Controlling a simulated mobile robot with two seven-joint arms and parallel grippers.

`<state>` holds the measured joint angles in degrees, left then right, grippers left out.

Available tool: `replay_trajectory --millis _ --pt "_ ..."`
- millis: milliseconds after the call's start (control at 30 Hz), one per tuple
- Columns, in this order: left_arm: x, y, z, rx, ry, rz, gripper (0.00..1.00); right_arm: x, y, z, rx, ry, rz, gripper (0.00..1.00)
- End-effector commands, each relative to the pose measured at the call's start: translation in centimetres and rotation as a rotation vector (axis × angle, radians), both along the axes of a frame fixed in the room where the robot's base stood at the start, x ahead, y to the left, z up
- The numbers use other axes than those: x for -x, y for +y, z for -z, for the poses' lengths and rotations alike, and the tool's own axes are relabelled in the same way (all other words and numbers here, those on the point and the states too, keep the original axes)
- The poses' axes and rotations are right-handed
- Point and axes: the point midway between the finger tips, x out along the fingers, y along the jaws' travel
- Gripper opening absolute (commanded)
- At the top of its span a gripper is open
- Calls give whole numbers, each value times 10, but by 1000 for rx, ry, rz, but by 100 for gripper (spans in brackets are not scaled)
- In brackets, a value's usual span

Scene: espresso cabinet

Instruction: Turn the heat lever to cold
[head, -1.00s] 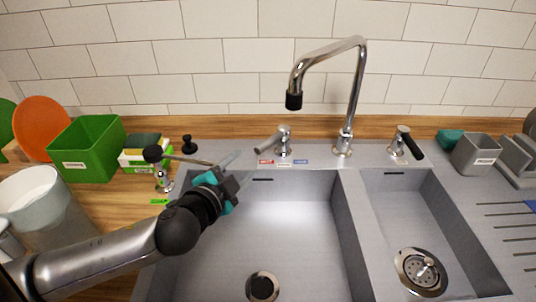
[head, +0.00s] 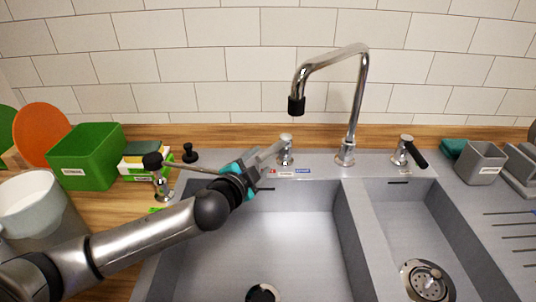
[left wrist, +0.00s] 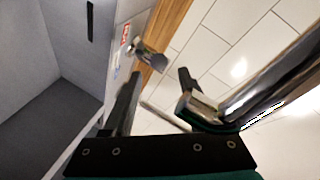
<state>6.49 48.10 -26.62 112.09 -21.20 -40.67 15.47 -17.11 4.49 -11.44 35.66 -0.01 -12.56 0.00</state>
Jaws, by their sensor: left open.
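The heat lever (head: 286,150) is a short chrome lever on the sink's back ledge, left of the tall faucet (head: 346,150). A red label and a blue label (head: 303,171) lie in front of it. My left gripper (head: 274,152) is open, its fingers pointing at the lever from the left and partly covering the handle in the head view. The lever (left wrist: 148,55) shows ahead of the fingers in the left wrist view, beside a red label (left wrist: 126,33). I cannot tell if a finger touches it. My right gripper is not in view.
A black-handled tap lever (head: 409,150) stands right of the faucet. A thin spout with a black knob (head: 152,160) rises behind my left arm. A green bin (head: 88,158) and a white container (head: 35,205) stand left. The large sink basin (head: 295,240) is empty.

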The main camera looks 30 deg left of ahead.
Motion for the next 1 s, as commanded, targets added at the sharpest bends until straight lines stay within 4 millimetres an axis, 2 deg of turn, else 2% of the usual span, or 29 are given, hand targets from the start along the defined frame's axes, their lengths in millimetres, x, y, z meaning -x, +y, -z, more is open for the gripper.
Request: replay_trajectory --millis 200,433,600,900,1000 --pt "-30 2 7 2 -2 -1 58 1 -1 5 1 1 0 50" --pt "-54 4 13 1 0 -2 58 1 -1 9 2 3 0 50" --pt "-62 4 15 0 0 0 58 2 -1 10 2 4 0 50" --pt "-63 4 15 0 1 1 58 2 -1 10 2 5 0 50" --pt "-63 4 15 0 1 1 49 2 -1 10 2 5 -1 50"
